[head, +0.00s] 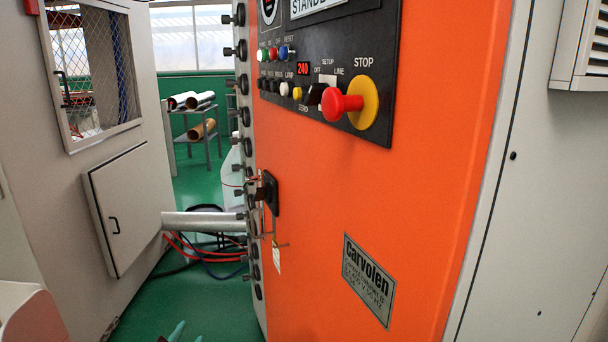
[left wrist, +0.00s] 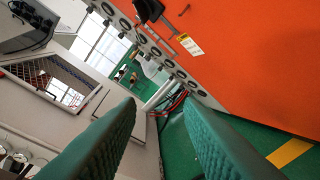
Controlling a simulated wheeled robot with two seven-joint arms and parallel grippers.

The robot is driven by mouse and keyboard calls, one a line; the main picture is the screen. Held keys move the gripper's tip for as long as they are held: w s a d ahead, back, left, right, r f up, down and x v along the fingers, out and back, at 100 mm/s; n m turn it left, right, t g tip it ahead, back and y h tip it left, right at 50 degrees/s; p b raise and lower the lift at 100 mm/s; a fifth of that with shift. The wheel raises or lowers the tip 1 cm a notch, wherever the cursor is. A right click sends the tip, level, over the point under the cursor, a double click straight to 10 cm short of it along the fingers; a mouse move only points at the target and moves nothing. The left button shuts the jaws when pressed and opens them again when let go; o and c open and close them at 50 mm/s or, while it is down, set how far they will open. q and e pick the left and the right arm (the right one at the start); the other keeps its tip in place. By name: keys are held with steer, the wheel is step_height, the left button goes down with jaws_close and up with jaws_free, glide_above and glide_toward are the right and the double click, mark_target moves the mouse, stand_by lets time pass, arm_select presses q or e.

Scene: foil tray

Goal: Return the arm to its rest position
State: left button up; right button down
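My left gripper (head: 172,334) barely shows at the bottom edge of the head view, low in front of the orange machine panel (head: 440,190). In the left wrist view my left gripper (left wrist: 160,105) has its two green ribbed fingers spread apart, with nothing between them. The fingers appear clear of the machine and the cabinet. The rest of the left arm is mostly out of view. My right gripper is in neither view.
The orange panel carries a red stop knob (head: 340,104), buttons and a black latch (head: 270,192) with a hanging tag. A grey cabinet (head: 110,210) stands left. A pipe (head: 203,222) and cables span the gap between them. Green floor (head: 215,312) shows below.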

arm_select(q)
steer(key=s+f+n+g+h, duration=0.1)
steer(key=s+f+n+g, duration=0.4)
steer(key=s+f, duration=0.6)
steer(key=s+f+n+g, duration=0.2)
steer(key=s+f+g, duration=0.45)
steer(key=s, duration=0.75)
step_height(320, 180, down, 24)
steer(key=s+g+p, duration=0.2)
steer(key=s+p, duration=0.1)
steer(key=p, duration=0.1)
steer(key=s+a+f+g+p, duration=0.1)
steer(key=s+a+f+p, duration=0.1)
steer(key=s+f, duration=0.9)
steer(key=s+p, duration=0.1)
steer(key=s, duration=0.3)
steer(key=shift+s+f, duration=0.15)
steer(key=shift+s, duration=0.1)
steer(key=shift+a, duration=0.1)
steer(key=shift+c, duration=0.2)
